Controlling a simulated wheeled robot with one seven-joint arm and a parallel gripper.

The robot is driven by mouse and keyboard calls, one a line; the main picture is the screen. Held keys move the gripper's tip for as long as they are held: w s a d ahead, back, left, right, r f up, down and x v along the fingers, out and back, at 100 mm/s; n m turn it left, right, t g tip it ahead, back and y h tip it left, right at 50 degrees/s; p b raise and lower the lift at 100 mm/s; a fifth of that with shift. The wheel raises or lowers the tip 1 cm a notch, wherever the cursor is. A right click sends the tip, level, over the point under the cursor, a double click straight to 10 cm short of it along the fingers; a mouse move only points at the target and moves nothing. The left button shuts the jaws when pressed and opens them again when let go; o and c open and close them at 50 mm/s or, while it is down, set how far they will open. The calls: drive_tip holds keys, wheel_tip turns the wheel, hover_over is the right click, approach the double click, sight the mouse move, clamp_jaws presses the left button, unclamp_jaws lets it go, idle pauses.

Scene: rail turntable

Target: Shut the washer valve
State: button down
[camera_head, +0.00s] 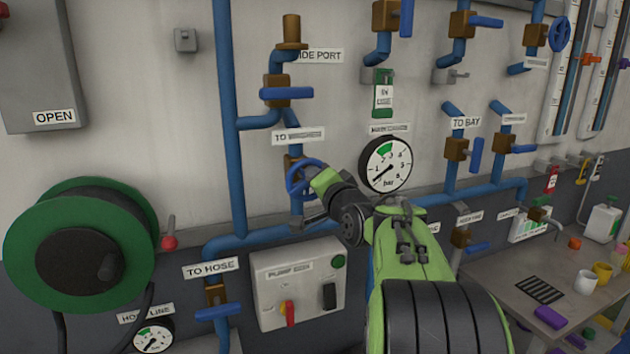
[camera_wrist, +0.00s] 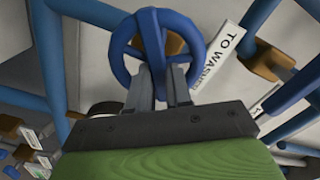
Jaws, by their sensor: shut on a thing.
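The washer valve's blue handwheel (camera_head: 300,180) is on a brass body (camera_head: 293,160) on a vertical blue pipe, under a partly hidden sign (camera_head: 298,134) starting "TO". In the wrist view the handwheel (camera_wrist: 197,52) fills the top middle, beside a sign (camera_wrist: 221,58) reading "TO WASH…". My gripper (camera_wrist: 162,80) is shut on the handwheel, its two grey fingers at the lower part of the wheel around a spoke. In the head view my green and black arm reaches in from the lower right and hides the fingertips.
A gauge (camera_head: 385,166) hangs just right of my wrist. The pump box (camera_head: 297,283) is below it. A green hose reel (camera_head: 80,245) stands at the left. Other blue-handled valves, such as the side port lever (camera_head: 286,93), are close above. A table (camera_head: 500,280) with mugs is at the right.

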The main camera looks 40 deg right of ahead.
drive_tip(key=m, duration=0.6)
drive_tip(key=shift+d+f, duration=0.1)
drive_tip(key=shift+f, duration=0.3)
drive_tip(key=shift+m, duration=0.3)
drive_tip(key=c, duration=1)
unclamp_jaws()
drive_tip(key=shift+c, duration=0.2)
drive_tip(key=b+v, duration=0.3)
drive_tip(key=v, duration=1.2)
drive_tip(key=shift+s, duration=0.35)
drive_tip(key=shift+f, duration=0.1)
